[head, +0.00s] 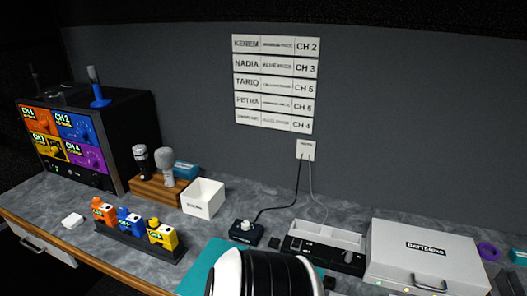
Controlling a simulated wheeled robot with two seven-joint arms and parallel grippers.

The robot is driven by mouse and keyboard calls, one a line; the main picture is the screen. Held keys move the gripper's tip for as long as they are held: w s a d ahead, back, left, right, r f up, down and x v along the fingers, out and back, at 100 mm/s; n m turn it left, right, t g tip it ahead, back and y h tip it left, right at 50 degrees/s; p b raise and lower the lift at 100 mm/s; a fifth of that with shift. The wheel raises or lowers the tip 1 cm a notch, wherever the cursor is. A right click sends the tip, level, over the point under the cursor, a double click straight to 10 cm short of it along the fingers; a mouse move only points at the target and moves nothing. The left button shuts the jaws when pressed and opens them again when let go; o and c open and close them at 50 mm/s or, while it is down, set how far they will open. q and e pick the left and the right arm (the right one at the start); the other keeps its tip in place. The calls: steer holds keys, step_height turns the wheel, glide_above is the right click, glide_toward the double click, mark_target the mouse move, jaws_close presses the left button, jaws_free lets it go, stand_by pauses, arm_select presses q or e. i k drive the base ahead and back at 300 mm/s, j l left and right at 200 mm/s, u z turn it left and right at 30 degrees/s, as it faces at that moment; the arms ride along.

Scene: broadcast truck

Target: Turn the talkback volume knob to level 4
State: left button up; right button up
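A small black box with a white round knob (244,226) on top sits on the grey counter, centre front; it looks like the talkback volume knob. A black cable runs from the box up to a white wall plate (306,150). Level marks around the knob are too small to read, so I cannot tell its setting. No gripper shows in the head view, and nothing of mine visibly touches the knob.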

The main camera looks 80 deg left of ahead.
mark_target(245, 225)
steer(key=u, duration=2.85)
steer(key=k+l+u, duration=0.15)
steer(key=u, duration=0.8)
